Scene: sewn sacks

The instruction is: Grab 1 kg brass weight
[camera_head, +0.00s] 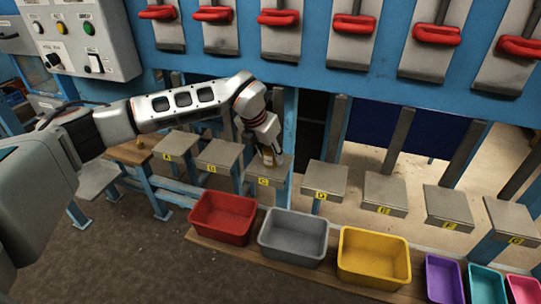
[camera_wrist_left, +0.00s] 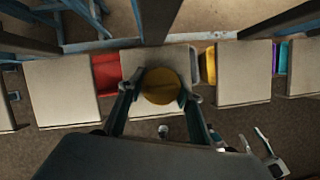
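A brass weight (camera_wrist_left: 161,87) stands upright on platform C, its round yellow top between my left gripper's two fingers in the wrist view. Its markings cannot be read. My left gripper (camera_head: 269,158) points down over platform C (camera_head: 262,182) in the head view and mostly hides the weight there. In the wrist view the fingers of my left gripper (camera_wrist_left: 161,92) flank the weight closely on both sides. Whether they touch it cannot be told. A small brass-coloured object (camera_head: 140,143) stands on the wooden bench at the left.
Grey platforms A (camera_head: 176,142), B (camera_head: 218,153), D (camera_head: 324,178) and others stand in a row. Red (camera_head: 222,232), grey (camera_head: 293,253) and yellow (camera_head: 373,274) bins stand in front. Red-handled clamps (camera_head: 278,17) hang above.

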